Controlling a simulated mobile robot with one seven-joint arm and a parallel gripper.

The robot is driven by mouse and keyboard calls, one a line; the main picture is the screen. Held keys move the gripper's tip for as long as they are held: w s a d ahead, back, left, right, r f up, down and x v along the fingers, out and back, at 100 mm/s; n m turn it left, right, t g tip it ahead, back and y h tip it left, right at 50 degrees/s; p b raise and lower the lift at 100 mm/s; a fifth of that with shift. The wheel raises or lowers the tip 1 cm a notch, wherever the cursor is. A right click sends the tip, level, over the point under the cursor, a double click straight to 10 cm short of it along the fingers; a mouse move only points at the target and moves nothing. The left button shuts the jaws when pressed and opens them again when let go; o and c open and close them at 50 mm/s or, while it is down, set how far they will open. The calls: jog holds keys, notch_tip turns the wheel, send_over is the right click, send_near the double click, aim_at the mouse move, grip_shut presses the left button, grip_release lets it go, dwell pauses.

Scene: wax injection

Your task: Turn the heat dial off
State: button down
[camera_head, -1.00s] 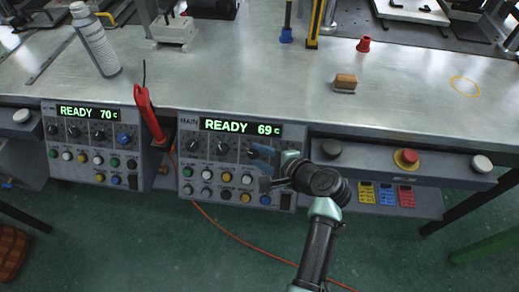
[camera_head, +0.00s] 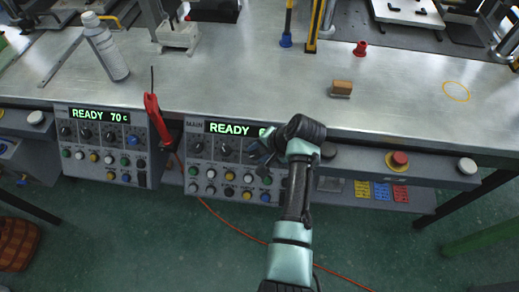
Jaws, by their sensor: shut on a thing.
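The main control panel (camera_head: 187,166) is on the bench front, with a green display (camera_head: 228,129) reading READY and a 6, the rest hidden by my arm. Its upper row has black dials, two of them in plain view (camera_head: 196,148) (camera_head: 225,150). My gripper (camera_head: 259,155) is at the right part of this row, shut on a dial there. The fingers and wrist hide most of that dial, so its pointer and label cannot be read.
A second panel on the left (camera_head: 104,148) reads READY 70 C. Rows of coloured buttons sit below the dials. A red knob (camera_head: 399,159) is to the right.

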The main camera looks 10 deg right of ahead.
jog(key=shift+n, duration=0.3)
dwell(0.4)
jog(key=c, duration=0.5)
grip_release()
jog(key=p+v, duration=0.1)
jog(key=v, duration=1.2)
jog(key=shift+w+a+r+p, duration=0.15)
jog(key=shift+w+a+p, duration=0.1)
jog(key=shift+p, duration=0.1)
